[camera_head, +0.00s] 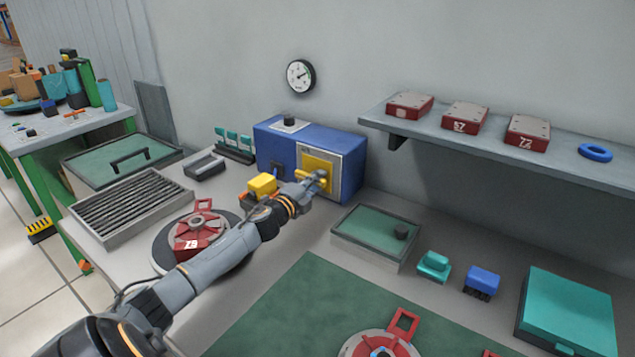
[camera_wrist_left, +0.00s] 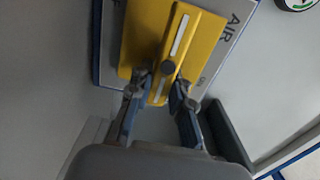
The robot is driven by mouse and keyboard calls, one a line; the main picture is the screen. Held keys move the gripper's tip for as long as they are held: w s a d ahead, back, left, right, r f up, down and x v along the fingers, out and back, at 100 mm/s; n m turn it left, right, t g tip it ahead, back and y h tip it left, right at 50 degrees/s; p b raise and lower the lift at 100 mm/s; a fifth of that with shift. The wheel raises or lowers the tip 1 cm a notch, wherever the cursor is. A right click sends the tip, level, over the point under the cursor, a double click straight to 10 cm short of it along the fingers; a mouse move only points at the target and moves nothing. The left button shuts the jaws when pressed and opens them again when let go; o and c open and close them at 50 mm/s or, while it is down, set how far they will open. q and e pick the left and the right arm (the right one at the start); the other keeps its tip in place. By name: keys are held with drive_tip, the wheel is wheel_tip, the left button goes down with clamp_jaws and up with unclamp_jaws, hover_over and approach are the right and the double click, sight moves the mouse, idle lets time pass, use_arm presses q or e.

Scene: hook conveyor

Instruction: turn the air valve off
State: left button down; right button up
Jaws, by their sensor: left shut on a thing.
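The air valve is a yellow plate (camera_head: 319,163) with a yellow handle (camera_head: 308,176) on the front of a blue box (camera_head: 274,147). My left gripper (camera_head: 318,180) reaches it from the front left and is shut on the handle. In the left wrist view the yellow plate (camera_wrist_left: 145,33) sits on a pale panel (camera_wrist_left: 228,40) marked "AIR". The handle (camera_wrist_left: 180,36), with a white stripe and a dark pivot, runs slightly tilted across it. The fingertips (camera_wrist_left: 160,88) sit on either side of its lower end. My right gripper is not in view.
A yellow block (camera_head: 262,185) lies beside the arm. A green-topped tray (camera_head: 370,235) stands right of the box. A wall shelf (camera_head: 560,150) with red boxes is at upper right. The green mat (camera_head: 285,310) has bare room.

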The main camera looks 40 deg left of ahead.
use_arm(q)
drive_tip(key=shift+f, duration=0.1)
drive_tip(key=c, duration=1.2)
unclamp_jaws()
drive_tip(key=shift+s, duration=0.15)
drive_tip(key=s, duration=0.4)
drive_tip(key=s+d, duration=0.1)
drive_tip(key=s, duration=0.6)
drive_tip(key=shift+s+d, duration=0.15)
drive_tip(key=shift+s, duration=0.2)
